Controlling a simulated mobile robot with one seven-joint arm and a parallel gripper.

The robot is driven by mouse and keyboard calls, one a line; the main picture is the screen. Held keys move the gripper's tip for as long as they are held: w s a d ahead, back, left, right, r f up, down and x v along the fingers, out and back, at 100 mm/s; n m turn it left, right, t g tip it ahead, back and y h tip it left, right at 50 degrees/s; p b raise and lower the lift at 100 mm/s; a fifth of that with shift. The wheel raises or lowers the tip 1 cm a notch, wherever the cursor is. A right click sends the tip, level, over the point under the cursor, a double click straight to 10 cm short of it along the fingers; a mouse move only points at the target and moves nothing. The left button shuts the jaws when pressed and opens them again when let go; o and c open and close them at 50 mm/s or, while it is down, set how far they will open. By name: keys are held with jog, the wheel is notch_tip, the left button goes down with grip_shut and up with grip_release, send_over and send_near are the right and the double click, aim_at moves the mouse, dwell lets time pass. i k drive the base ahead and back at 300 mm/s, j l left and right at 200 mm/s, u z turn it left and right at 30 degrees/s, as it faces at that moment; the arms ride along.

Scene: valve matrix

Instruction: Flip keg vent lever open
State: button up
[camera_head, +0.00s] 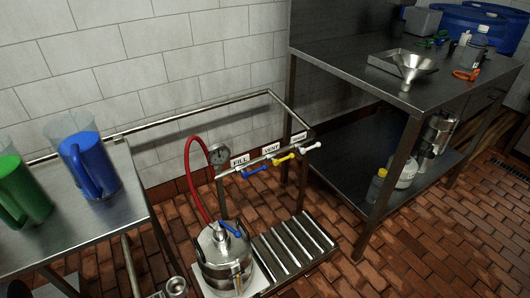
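A FILL label (240,160) sits above the blue rail lever, and a VENT label (271,149) is near the yellow one. Whether each lever is open or closed I cannot tell. My gripper is not in view.
A steel table (125,205) at left holds a blue jug (86,165) and a green jug (20,190). A steel bench (345,65) at right holds a funnel (410,68) and bottles. A slatted rack (293,245) lies right of the keg. Brick floor is clear at lower right.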

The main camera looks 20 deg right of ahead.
aim_at(286, 158)
jog(key=z, duration=0.7)
jog(key=i+z, duration=0.2)
jog(key=i, duration=0.25)
jog(key=i+j+z, duration=0.15)
jog(key=i, duration=0.25)
